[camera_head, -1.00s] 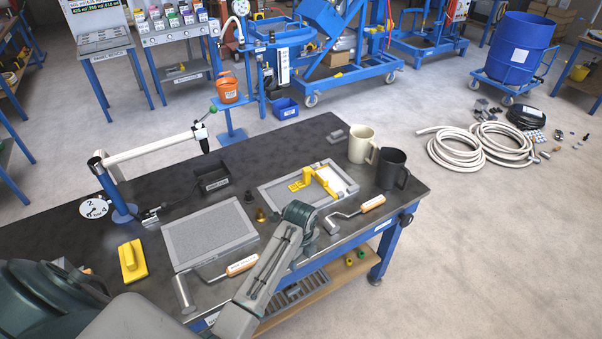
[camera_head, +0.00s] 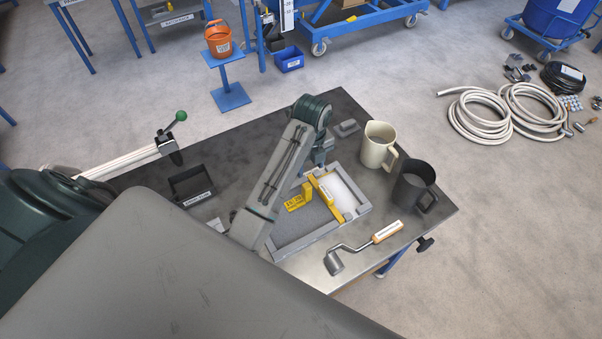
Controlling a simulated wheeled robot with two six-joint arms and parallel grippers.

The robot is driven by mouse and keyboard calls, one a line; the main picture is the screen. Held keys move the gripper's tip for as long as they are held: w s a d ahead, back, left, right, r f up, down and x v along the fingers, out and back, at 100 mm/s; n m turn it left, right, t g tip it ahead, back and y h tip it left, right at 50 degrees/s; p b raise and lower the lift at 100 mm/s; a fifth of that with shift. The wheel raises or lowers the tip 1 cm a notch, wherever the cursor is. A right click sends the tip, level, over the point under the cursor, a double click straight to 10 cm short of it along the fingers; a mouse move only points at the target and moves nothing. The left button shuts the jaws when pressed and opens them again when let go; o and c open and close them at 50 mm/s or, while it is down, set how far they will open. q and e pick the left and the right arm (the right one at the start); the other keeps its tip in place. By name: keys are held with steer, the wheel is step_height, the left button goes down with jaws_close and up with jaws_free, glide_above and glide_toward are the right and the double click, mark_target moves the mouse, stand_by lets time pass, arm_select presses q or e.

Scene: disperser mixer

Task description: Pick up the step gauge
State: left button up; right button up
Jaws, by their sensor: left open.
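A yellow stepped piece with a printed label (camera_head: 299,199), which looks like the step gauge, lies in the grey-rimmed tray (camera_head: 290,246) on the dark workbench. A yellow bar (camera_head: 325,192) crosses the tray beside a white area; I cannot tell if it is part of the same piece. My left arm reaches over the tray from the lower left. My left gripper (camera_head: 321,162) points down at the tray's far edge, just beyond the yellow piece; its open fingers are small and partly hidden by the wrist. My right gripper is not in view.
A cream jug (camera_head: 376,143) and a dark jug (camera_head: 409,186) stand right of the tray. A small grey block (camera_head: 347,128) lies behind. A black bin (camera_head: 190,184) sits left. My arm hides the bench's left front.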

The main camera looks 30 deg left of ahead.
mark_target(307, 185)
arm_select(q)
steer(key=shift+f+b, duration=0.25)
steer(key=shift+b, duration=0.1)
steer(key=shift+s+f+b, duration=0.1)
steer(key=shift+f+b, duration=0.8)
steer(key=shift+b, duration=0.05)
steer(key=shift+f+b, duration=0.45)
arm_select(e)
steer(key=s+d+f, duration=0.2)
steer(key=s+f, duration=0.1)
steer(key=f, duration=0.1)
arm_select(q)
steer(key=shift+f+p, duration=0.5)
steer(key=shift+f, duration=0.75)
steer(key=f+p, duration=0.2)
steer(key=f, duration=0.2)
steer(key=shift+s+a+p, duration=0.2)
steer(key=shift+a+p, duration=0.1)
steer(key=shift+p, duration=0.1)
steer(key=shift+f, duration=0.35)
steer(key=shift+w+f, duration=0.1)
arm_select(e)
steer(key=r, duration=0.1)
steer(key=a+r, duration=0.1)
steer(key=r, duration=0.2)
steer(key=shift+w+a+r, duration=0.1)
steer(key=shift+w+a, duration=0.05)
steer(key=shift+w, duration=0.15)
